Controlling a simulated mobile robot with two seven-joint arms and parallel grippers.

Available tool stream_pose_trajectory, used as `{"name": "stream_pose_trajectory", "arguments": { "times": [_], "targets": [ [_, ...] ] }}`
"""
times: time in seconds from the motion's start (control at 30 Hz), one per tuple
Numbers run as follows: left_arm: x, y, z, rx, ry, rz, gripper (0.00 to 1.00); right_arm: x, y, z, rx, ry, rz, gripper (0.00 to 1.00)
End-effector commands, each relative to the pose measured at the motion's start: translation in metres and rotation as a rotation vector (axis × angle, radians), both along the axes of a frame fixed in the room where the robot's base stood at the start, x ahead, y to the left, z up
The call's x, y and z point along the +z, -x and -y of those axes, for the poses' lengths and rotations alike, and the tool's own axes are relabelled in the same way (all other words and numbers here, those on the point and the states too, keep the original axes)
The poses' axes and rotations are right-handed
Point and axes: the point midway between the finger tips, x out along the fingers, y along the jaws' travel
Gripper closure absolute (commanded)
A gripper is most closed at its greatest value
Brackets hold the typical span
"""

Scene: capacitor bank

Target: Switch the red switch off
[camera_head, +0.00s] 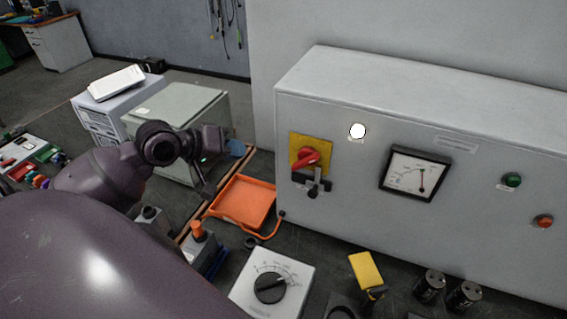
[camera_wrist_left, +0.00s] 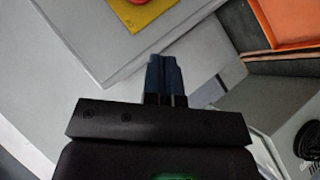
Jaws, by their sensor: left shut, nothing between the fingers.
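The red switch (camera_head: 309,158) is a rotary knob on a yellow plate (camera_head: 298,143) on the front of a grey cabinet (camera_head: 450,225). My left gripper (camera_head: 237,148) is left of the switch in the head view, with a clear gap between them. Its blue fingertips (camera_wrist_left: 162,75) are together and empty. In the wrist view, a corner of the yellow plate (camera_wrist_left: 145,13) and a sliver of the red switch (camera_wrist_left: 119,3) show at the top edge, beyond the fingertips. The rest of the knob is cut off there. My right gripper is not in view.
A black latch (camera_head: 312,184) sits just below the switch. A white lamp (camera_head: 358,131), a meter (camera_head: 415,173), a green button (camera_head: 512,180) and a red-orange button (camera_head: 543,221) are farther right. An orange tray (camera_head: 243,202) and a dial box (camera_head: 273,285) lie below, before the cabinet.

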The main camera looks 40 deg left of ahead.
Motion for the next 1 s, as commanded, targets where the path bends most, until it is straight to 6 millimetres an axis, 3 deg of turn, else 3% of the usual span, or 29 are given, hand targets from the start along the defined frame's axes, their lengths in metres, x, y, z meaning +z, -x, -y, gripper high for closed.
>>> {"name": "stream_pose_trajectory", "arguments": {
  "times": [0.43, 1.0],
  "targets": [
    [-0.006, -0.010, 0.004, 0.001, 0.000, 0.004, 1.00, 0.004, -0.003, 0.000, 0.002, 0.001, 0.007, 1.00],
    [-0.054, -0.083, 0.037, 0.000, 0.002, 0.001, 1.00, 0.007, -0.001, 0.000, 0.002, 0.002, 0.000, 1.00]
  ]
}}
